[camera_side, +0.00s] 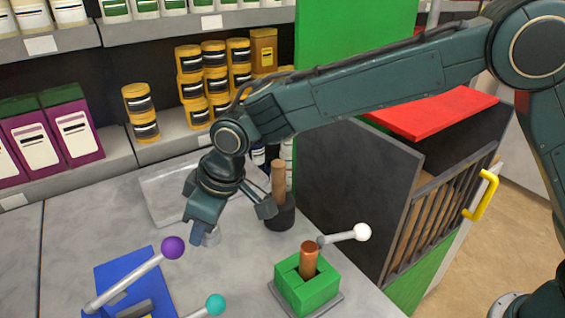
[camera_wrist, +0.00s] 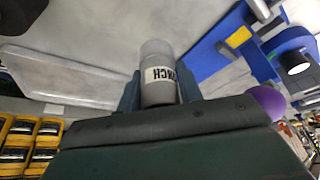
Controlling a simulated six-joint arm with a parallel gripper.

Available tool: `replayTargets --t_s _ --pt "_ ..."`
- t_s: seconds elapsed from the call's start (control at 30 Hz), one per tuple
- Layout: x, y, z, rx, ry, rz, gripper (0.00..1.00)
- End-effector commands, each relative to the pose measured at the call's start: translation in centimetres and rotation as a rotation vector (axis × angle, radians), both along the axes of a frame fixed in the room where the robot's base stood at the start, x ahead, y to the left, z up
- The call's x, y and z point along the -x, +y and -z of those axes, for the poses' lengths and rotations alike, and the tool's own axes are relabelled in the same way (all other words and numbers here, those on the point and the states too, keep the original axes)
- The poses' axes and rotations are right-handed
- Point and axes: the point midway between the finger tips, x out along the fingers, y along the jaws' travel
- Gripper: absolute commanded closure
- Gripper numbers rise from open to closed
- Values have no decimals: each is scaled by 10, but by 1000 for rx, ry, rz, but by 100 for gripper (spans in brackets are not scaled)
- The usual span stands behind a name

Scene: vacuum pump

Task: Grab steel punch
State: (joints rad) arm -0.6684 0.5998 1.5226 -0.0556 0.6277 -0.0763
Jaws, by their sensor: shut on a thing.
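The steel punch (camera_wrist: 158,72) is a grey cylinder with a white label reading "NCH" in the visible part. In the wrist view it stands between the two fingers of my gripper (camera_wrist: 160,92), which are shut on it. In the side view my gripper (camera_side: 206,234) points down over the grey worktop, and a small grey end of the punch (camera_side: 212,238) shows beside the finger. The rest of the punch is hidden by the gripper. I cannot tell whether it touches the worktop.
A blue fixture (camera_side: 128,280) with a purple-knobbed lever (camera_side: 172,248) is at front left. A green block (camera_side: 309,289) holding a copper cylinder (camera_side: 309,258) is at front right. A dark cup with a brown handle (camera_side: 278,180) stands close right of my gripper. Shelves with yellow cans (camera_side: 205,80) are behind.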

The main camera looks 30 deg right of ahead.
Motion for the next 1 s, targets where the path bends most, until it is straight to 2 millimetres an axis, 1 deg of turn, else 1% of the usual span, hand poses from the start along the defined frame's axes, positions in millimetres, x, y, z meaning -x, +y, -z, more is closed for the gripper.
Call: replayTargets --t_s 0.03,0.2,0.4,0.5,0.7,1.0 --pt "-1 1 -14 -4 -6 0 94" --pt "-1 1 -51 -4 -6 0 94" --pt "-1 0 -88 -4 -5 1 94" --pt "-1 0 -101 -2 -3 1 94" --pt "0 0 -115 -1 -2 1 94" --pt "0 0 -118 -1 0 1 94"
